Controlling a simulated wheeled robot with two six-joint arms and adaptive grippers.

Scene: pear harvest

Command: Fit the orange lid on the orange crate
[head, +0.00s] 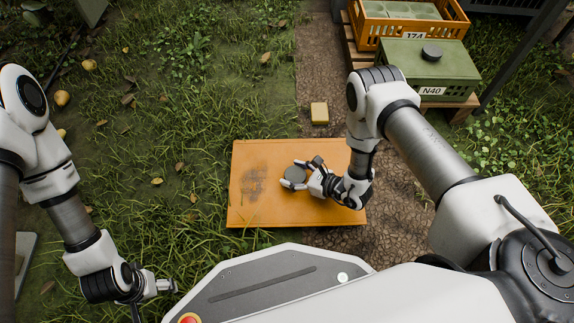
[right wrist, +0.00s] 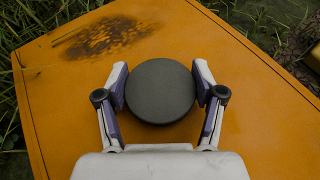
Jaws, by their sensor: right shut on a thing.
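The orange lid (head: 255,210) is a flat rectangular panel with a round dark grey knob (head: 294,174) and a dark smudge on its left part. It lies roughly level in front of my base; I cannot tell whether it touches the ground. My right gripper (head: 303,173) is shut on the knob, and the right wrist view shows a finger on each side of the knob (right wrist: 160,91). The orange crate (head: 412,30), labelled 174, stands at the top right with grey-green contents showing. My left gripper (head: 152,293) is low at the left, apart from everything; its opening is unclear.
A green crate (head: 425,68) marked N40, with a dark knob on top, stands in front of the orange crate; wooden pallets (head: 457,112) show beneath. A small yellow block (head: 319,113) lies on the dirt path behind the lid. Grass with fallen pears (head: 62,98) fills the left.

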